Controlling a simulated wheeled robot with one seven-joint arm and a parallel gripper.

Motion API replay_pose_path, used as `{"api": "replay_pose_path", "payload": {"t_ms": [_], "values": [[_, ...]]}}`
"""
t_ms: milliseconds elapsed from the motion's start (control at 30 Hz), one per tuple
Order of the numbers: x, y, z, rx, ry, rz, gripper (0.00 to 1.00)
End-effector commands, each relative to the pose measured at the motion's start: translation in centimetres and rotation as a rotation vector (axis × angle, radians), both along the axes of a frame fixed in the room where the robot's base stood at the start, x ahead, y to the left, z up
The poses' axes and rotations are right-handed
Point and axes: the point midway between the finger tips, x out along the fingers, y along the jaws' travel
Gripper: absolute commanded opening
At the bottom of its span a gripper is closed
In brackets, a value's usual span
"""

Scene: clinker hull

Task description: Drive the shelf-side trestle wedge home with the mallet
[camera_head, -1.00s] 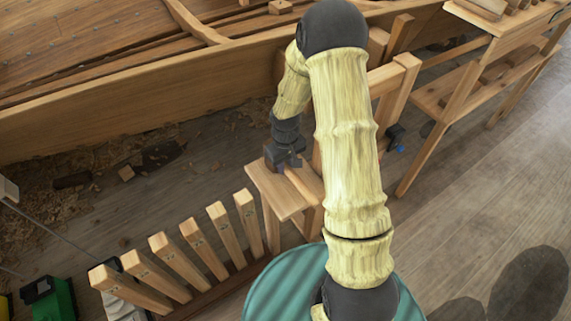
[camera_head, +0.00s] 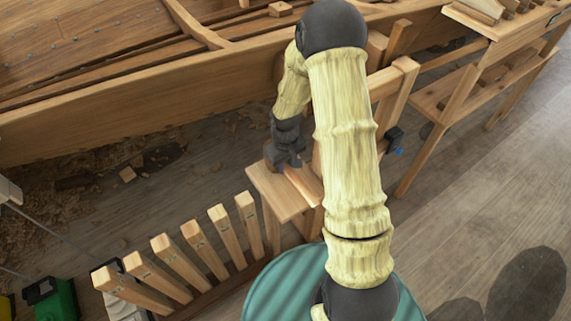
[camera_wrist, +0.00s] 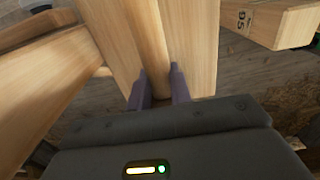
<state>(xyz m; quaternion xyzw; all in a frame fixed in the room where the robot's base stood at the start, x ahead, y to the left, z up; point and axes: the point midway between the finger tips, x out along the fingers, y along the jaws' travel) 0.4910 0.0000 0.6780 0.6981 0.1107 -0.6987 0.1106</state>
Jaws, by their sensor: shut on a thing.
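My gripper (camera_head: 288,160) is low beside the hull, over a small wooden stand (camera_head: 268,192). In the wrist view its two dark fingers (camera_wrist: 160,88) are shut on a pale wooden piece (camera_wrist: 135,35). I cannot tell whether this piece is the mallet. A brown wooden bit shows just left of the gripper in the head view, mostly hidden by it. A wooden trestle frame (camera_head: 398,88) stands right of my arm, beside the hull, partly covered by the arm. I cannot make out the shelf-side wedge for certain.
The clinker hull (camera_head: 100,105) fills the upper left. A row of several upright wooden posts (camera_head: 175,262) stands front left. A wooden shelf bench (camera_head: 470,85) is at upper right. A block marked 95 (camera_wrist: 265,22) shows in the wrist view. The floor at lower right is clear.

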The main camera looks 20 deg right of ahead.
Motion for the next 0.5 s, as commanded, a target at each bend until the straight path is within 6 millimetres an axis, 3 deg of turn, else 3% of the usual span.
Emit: {"api": "replay_pose_path", "payload": {"t_ms": [500], "values": [[0.0, 0.0, 5.4, 0.0, -0.001, 0.0, 0.0]]}}
